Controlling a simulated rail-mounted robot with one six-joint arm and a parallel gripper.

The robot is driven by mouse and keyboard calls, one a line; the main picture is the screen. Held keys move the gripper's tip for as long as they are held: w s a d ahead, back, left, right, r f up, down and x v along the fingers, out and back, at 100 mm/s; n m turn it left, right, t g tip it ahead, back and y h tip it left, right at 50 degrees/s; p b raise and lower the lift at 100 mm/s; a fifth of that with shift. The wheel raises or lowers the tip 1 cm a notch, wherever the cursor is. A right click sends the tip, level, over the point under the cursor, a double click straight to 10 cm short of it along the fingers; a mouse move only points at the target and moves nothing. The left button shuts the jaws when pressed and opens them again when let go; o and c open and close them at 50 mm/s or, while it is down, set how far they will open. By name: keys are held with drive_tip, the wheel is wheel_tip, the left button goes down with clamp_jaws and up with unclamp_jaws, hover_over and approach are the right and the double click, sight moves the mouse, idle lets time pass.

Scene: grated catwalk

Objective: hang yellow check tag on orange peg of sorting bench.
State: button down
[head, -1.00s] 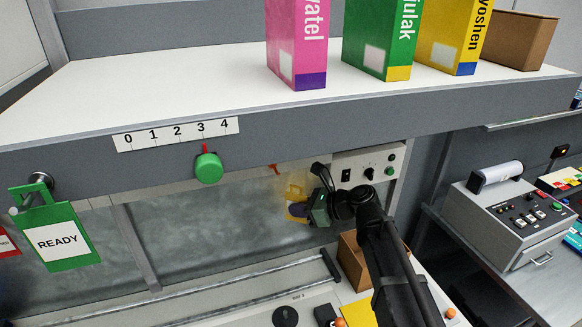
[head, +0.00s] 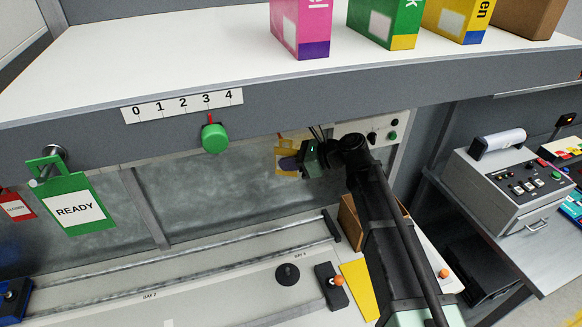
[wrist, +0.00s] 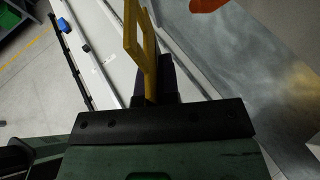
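The yellow check tag (head: 285,163) is at my gripper (head: 302,160), under the front beam of the sorting bench (head: 170,137). In the wrist view the yellow tag (wrist: 151,60) stands up from between the dark fingers of my gripper (wrist: 152,92), which looks shut on its lower part. A small bit of orange (head: 279,136), probably the orange peg, shows at the beam's underside just above the tag. An orange shape (wrist: 207,4) also shows at the top of the wrist view, to the right of the tag and apart from it in the picture.
A green READY tag (head: 75,211) hangs on a metal peg at the left, with a red tag (head: 16,207) beside it. A green knob (head: 214,138) sits under the number scale. A switch panel (head: 385,135) is right of my gripper. Boxes (head: 300,28) stand on the shelf.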

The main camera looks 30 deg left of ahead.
drive_tip(key=shift+w+a+f+b, duration=0.25)
drive_tip(key=shift+w+a, duration=0.4)
drive_tip(key=shift+a, duration=0.25)
drive_tip(key=shift+w+a+f+b, duration=0.2)
drive_tip(key=shift+w+a, duration=0.5)
drive_tip(key=shift+a, duration=0.15)
drive_tip(key=shift+w+a+f+b, duration=0.25)
drive_tip(key=shift+w+a, duration=0.4)
drive_tip(key=shift+a, duration=0.25)
drive_tip(key=c, duration=1.3)
unclamp_jaws()
drive_tip(key=p+v, duration=0.4)
drive_tip(key=v, duration=0.7)
drive_tip(key=shift+s+r, duration=0.1)
